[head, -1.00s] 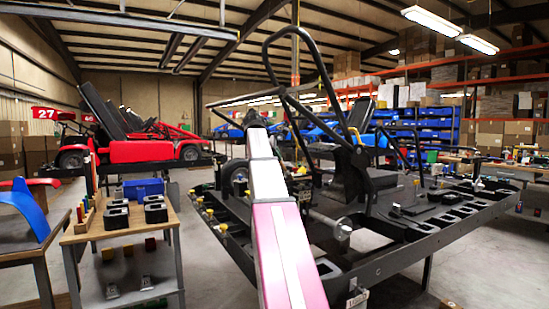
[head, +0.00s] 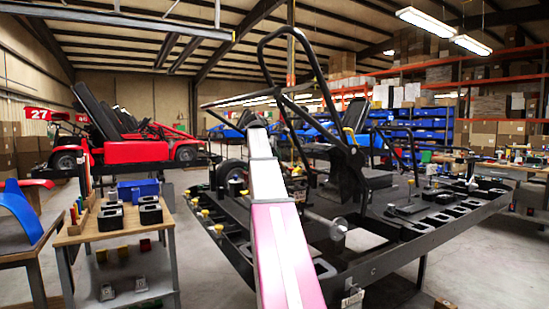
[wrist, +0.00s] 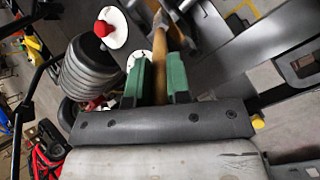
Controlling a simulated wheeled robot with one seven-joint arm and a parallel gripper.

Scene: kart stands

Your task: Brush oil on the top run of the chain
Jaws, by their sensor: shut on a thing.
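My gripper (wrist: 160,82) shows in the wrist view with its green finger pads shut on a wooden handle (wrist: 159,48), which I take to be the brush. The handle runs away from the fingers; its bristles cannot be made out. In the head view my gripper is hidden behind my own white and pink arm. A bare black kart frame (head: 375,182) stands on a wide black stand (head: 390,262) right of my arm. A silver hub (head: 338,228) sits on an axle at its near side. I cannot make out the chain in either view.
A wooden-topped cart (head: 95,233) with black trays and a blue bin (head: 138,189) stands at left. A red kart (head: 130,150) is behind it. A ribbed grey cylinder (wrist: 88,72) lies close left of the fingers. Grey floor is clear between cart and stand.

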